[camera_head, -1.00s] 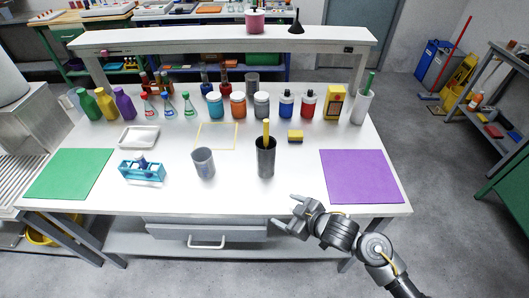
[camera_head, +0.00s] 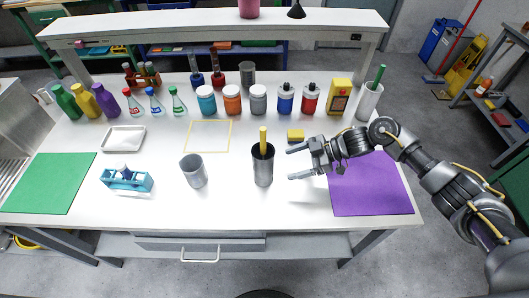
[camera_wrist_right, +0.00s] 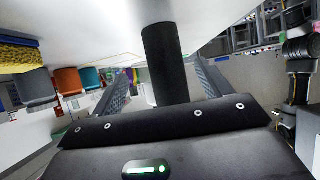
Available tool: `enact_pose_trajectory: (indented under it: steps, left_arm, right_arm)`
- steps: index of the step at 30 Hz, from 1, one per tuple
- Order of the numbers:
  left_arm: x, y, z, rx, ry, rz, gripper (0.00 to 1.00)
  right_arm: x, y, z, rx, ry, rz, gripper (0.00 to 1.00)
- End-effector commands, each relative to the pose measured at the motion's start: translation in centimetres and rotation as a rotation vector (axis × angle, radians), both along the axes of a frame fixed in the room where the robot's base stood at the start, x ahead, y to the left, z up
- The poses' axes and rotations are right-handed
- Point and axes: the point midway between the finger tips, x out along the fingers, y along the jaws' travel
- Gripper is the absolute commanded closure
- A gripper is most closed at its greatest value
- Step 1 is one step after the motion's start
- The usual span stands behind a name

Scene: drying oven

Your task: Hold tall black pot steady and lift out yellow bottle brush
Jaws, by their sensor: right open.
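The tall black pot (camera_head: 263,170) stands upright near the front middle of the white table. The yellow bottle brush (camera_head: 263,138) stands in it, its handle sticking up above the rim. My right gripper (camera_head: 290,163) is open just to the right of the pot, fingers pointing left at it and apart from it. In the right wrist view the black pot (camera_wrist_right: 163,62) shows between the two open fingers (camera_wrist_right: 160,85). The brush's lower part is hidden inside the pot. My left gripper is not in view.
A grey cup (camera_head: 193,171) stands left of the pot. A yellow sponge (camera_head: 296,135) lies behind the gripper. Bottles and jars (camera_head: 232,100) line the back. A yellow outlined square (camera_head: 208,136) is empty.

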Motion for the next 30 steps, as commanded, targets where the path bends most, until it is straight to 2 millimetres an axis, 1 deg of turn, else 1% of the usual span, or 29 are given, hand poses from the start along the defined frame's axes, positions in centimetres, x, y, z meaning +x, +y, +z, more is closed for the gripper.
enact_pose_trajectory:
  steps: [2,5,9,12,16,19,23,27,30]
  left_arm:
    - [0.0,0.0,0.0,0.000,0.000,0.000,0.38]
    - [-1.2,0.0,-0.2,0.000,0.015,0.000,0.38]
    - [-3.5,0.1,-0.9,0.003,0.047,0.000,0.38]
    - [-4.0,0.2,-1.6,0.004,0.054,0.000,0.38]
    - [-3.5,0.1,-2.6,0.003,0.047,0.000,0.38]
    - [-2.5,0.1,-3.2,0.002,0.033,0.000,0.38]
    - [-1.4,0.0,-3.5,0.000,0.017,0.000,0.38]
    - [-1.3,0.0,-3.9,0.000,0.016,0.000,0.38]
    - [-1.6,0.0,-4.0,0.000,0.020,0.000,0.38]
  right_arm:
    - [0.0,0.0,0.0,0.000,0.002,0.001,0.22]
    - [0.0,0.2,-0.2,0.001,0.000,0.001,0.22]
    - [-0.1,1.2,-0.9,0.002,0.000,0.001,0.22]
    - [-0.1,2.4,-1.6,0.002,0.000,0.001,0.22]
    - [-0.1,4.1,-2.7,0.003,0.000,0.000,0.22]
    - [-0.1,5.4,-3.4,0.002,0.000,0.000,0.22]
    - [-0.1,6.8,-4.0,0.001,0.000,-0.001,0.22]
    - [-0.1,7.9,-4.5,0.002,-0.001,-0.002,0.22]
    - [0.0,8.4,-4.7,0.001,-0.001,-0.003,0.22]
